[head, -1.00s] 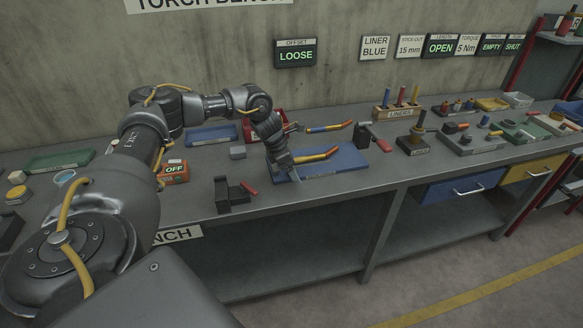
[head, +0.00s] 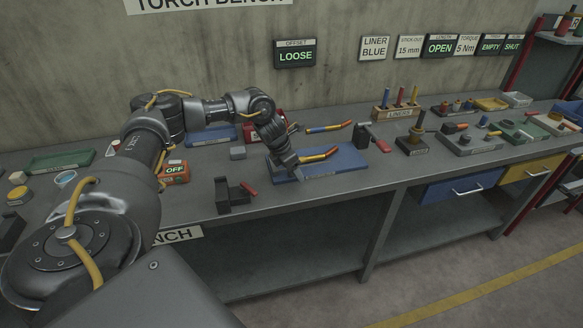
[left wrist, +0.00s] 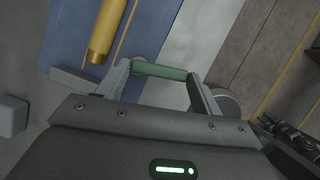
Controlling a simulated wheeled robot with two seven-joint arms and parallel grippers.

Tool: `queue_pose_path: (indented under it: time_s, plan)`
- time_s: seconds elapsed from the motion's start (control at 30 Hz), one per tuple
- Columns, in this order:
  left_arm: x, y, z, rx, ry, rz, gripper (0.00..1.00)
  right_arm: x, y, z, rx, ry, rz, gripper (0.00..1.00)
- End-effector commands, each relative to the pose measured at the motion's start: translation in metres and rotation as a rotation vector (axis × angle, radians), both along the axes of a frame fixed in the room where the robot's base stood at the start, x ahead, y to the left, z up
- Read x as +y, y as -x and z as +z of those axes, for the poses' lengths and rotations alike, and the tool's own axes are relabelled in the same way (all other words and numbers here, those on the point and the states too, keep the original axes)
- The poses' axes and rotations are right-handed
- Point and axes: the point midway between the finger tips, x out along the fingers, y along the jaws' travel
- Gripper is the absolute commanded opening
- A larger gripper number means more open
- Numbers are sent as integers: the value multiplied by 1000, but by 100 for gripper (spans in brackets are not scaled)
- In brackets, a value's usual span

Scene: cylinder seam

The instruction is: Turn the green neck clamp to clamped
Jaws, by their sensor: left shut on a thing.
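The green neck clamp (left wrist: 160,70) shows in the left wrist view as a short green bar. My left gripper (left wrist: 158,76) is shut on it, one finger at each end of the bar. In the head view my left gripper (head: 288,168) is low over the left end of the blue mat (head: 345,158), and the clamp is hidden there. A yellow and red torch neck (head: 318,156) lies just right of the gripper. The OFFSET sign (head: 295,54) on the wall reads LOOSE. My right gripper is not in view.
A second curved neck (head: 328,128) is behind the mat. A black stand with a red part (head: 232,195) is in front left, a small grey block (head: 238,153) behind it. An orange box reading OFF (head: 174,172) is further left. The bench front is clear right of the stand.

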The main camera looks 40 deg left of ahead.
Motion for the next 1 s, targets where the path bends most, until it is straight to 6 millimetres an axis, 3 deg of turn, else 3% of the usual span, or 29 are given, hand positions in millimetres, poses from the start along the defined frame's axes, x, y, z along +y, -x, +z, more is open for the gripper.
queue_pose_path:
  time_s: [1.0]
  plan:
    - [-8,-28,4,-1,1,961,44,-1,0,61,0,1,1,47]
